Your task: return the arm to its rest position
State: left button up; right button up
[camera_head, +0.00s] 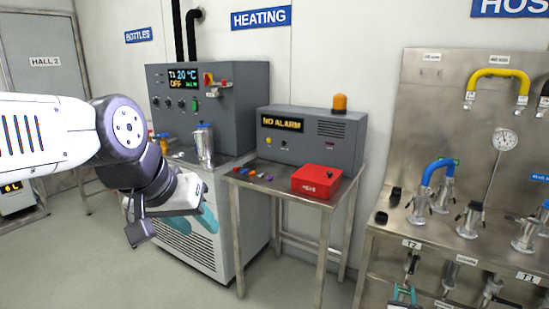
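My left arm (60,135) reaches in from the left edge of the head view and bends downward at a dark joint. My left gripper (140,226) points down in front of the heating unit's white and teal lower cabinet. I see nothing held in it, but its fingers are partly hidden, so I cannot tell how far apart they are.
The heating unit (225,115) with a metal flask (204,146) stands behind my arm. A steel table (285,190) holds the alarm box (310,140) and a red case (317,181). A steel hose panel (420,90) stands at right. Floor shows at lower left.

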jog(key=w+a+r+n+g+y, duration=0.2)
jog(key=w+a+r+n+y, duration=0.25)
jog(key=r+n, duration=0.45)
jog(key=w+a+r+n+g+y, duration=0.2)
jog(key=w+a+r+n+y, duration=0.3)
jog(key=r+n, duration=0.45)
jog(key=s+a+r+n+g+h, duration=0.2)
jog(key=a+r+n, duration=0.4)
jog(key=r, duration=0.4)
jog(key=s+a+r+n+g, duration=0.2)
jog(key=s+a+r+n, duration=0.65)
jog(key=s+r, duration=0.5)
jog(key=s+a+r+n+y, duration=0.1)
jog(key=s+a+r+n, duration=0.2)
jog(key=s, duration=0.6)
jog(key=s+a+r+n+g+y, duration=0.1)
jog(key=s+a+r+n, duration=0.2)
jog(key=s+a, duration=0.3)
jog(key=s+r, duration=0.1)
jog(key=s, duration=0.3)
jog(key=shift+s+r+g, duration=0.15)
jog(key=shift+r+g, duration=0.1)
jog(key=shift+g, duration=0.05)
